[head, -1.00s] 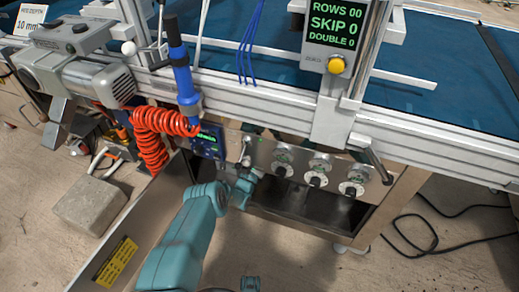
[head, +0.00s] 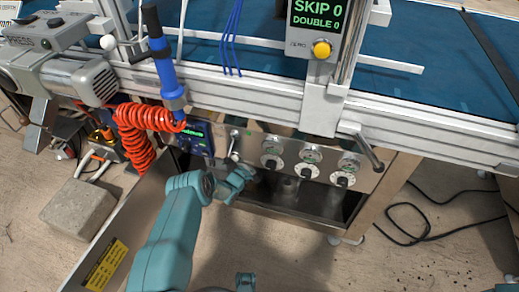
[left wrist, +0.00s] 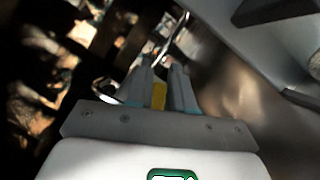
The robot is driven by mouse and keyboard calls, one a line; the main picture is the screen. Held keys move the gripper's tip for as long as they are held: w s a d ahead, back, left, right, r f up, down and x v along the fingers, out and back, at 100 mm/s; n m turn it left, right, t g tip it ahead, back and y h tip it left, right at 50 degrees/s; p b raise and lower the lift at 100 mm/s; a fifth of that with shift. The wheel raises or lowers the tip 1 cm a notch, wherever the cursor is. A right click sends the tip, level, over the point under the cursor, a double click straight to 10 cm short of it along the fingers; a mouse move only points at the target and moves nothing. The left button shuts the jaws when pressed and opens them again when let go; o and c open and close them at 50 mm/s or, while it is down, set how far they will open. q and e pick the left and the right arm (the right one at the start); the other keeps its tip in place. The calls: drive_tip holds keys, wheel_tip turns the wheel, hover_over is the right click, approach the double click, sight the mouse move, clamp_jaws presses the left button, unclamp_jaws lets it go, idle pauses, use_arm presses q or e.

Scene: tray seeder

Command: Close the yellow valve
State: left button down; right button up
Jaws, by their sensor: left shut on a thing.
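The yellow valve (left wrist: 158,96) shows in the left wrist view only as a yellow piece between the fingers of my left gripper (left wrist: 160,88). My left gripper is shut on this yellow piece. In the head view my left gripper (head: 238,182) is below the left part of the metal control panel, in front of the dark opening. The valve is hidden behind my gripper there, so I cannot tell its angle. My right gripper does not show clearly in either view.
The control panel (head: 254,158) carries several dials and a small lever. A coiled red hose (head: 135,128) hangs at left, above an open metal door (head: 120,238). A concrete block (head: 78,208) and black cable (head: 408,220) lie on the floor.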

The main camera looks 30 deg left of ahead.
use_arm(q)
drive_tip(key=f+m+g, duration=0.1)
drive_tip(key=m, duration=0.1)
drive_tip(key=shift+d+f+m, duration=0.1)
drive_tip(key=shift+f+m, duration=0.05)
drive_tip(key=shift+m, duration=0.15)
drive_tip(key=shift+f+m+g+p, duration=0.35)
drive_tip(key=shift+f+m, duration=0.3)
drive_tip(key=shift+m, duration=0.55)
drive_tip(key=c, duration=1.1)
unclamp_jaws()
